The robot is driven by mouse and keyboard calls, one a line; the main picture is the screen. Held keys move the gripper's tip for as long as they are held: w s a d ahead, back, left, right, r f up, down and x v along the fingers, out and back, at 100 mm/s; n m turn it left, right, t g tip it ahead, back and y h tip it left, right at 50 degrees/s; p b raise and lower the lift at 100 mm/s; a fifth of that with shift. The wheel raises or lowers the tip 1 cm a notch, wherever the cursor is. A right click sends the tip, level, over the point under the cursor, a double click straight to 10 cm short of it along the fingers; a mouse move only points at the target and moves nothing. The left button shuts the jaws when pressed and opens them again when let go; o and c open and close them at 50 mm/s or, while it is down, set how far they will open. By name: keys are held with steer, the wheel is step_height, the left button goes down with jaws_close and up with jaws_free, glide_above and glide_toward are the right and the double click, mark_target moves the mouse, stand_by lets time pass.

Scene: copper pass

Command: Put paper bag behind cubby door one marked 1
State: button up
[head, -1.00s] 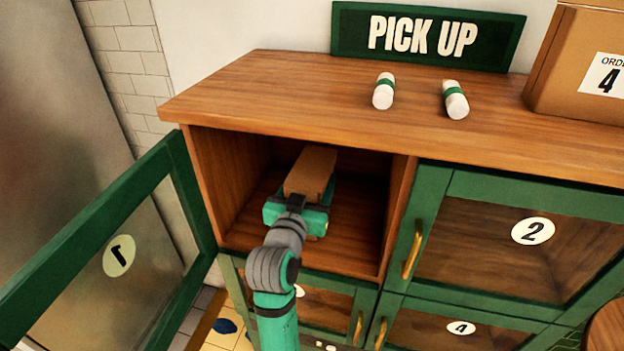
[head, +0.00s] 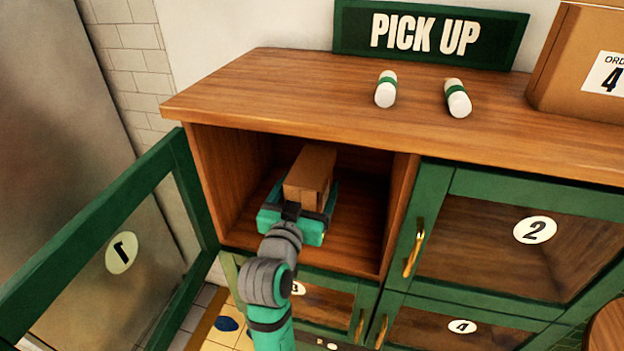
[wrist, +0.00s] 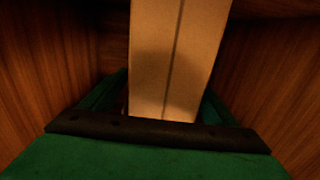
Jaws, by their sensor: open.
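The brown paper bag (head: 311,172) is inside the open upper-left cubby (head: 355,225). It also shows in the wrist view (wrist: 175,60), rising in front of my gripper between the wooden side walls. My gripper (head: 305,200) is at the cubby mouth, its green fingers open on either side of the bag's near end. In the wrist view the fingers (wrist: 165,105) show only partly; I cannot tell whether they touch the bag. The bag's underside is hidden. The cubby door marked 1 (head: 120,252) is swung wide open to the left.
Doors marked 2 (head: 535,230), 3 (head: 325,305) and 4 (head: 460,327) are shut. On the cabinet top (head: 290,95) lie two white rolls with green bands (head: 386,88) (head: 457,98). A box marked order 4 (head: 585,60) stands right. A PICK UP sign (head: 428,33) is behind.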

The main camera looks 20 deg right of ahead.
steer(key=v, duration=0.9)
steer(key=shift+a, duration=0.15)
